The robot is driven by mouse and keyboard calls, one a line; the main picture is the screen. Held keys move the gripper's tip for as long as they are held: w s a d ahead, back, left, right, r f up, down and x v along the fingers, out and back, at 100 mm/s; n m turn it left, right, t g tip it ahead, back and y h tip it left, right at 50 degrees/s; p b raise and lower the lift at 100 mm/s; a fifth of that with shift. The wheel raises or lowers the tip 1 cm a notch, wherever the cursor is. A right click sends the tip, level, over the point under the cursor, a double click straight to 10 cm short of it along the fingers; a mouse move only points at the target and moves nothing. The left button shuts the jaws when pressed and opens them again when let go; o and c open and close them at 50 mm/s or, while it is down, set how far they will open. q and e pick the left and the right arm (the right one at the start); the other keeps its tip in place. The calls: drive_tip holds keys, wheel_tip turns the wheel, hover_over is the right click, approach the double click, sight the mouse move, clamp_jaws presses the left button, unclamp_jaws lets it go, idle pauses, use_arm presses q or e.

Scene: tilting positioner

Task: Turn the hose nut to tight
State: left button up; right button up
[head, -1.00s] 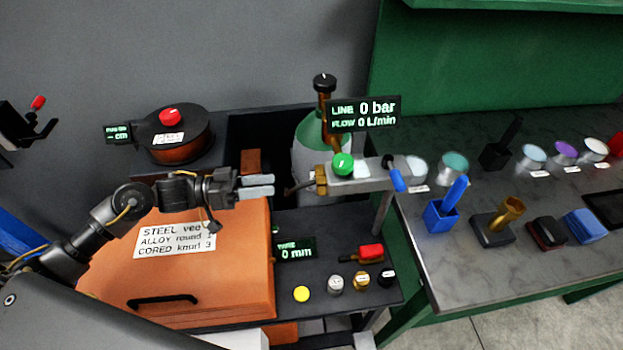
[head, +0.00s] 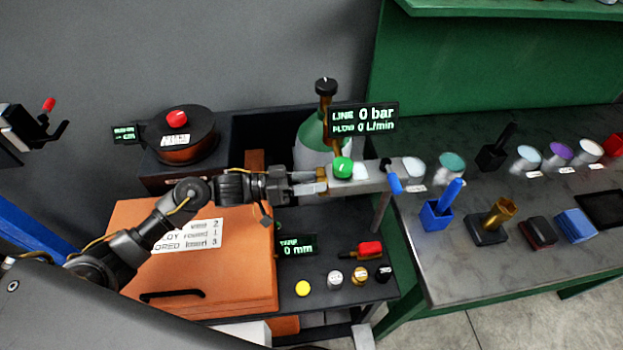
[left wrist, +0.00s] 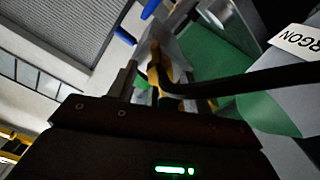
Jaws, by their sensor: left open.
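The brass hose nut (head: 322,173) sits at the left end of a grey bar beside the gas cylinder. It is partly covered by my left gripper (head: 318,182), whose fingers are apart at the nut. Whether they touch it, I cannot tell. In the left wrist view the brass nut (left wrist: 156,66) shows just beyond the fingers, with a dark hose (left wrist: 235,85) running off to the right. A finger stands to the left of the nut. My right gripper is not in view.
A green knob (head: 342,167) sits on the bar close to the nut. The line display (head: 364,118) reads 0 bar and 0 L/min. The green cylinder (head: 311,132) stands behind. An orange case (head: 220,290) lies below my left arm. A bench (head: 450,270) with several tools is at right.

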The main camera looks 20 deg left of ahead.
use_arm(q)
drive_tip(key=shift+c, duration=0.4)
drive_tip(key=c, duration=0.9)
drive_tip(key=shift+f+m, duration=0.1)
drive_tip(key=shift+m, duration=0.3)
drive_tip(key=shift+m+b, duration=2.9)
drive_tip(key=shift+m, duration=1.6)
drive_tip(key=o, duration=1)
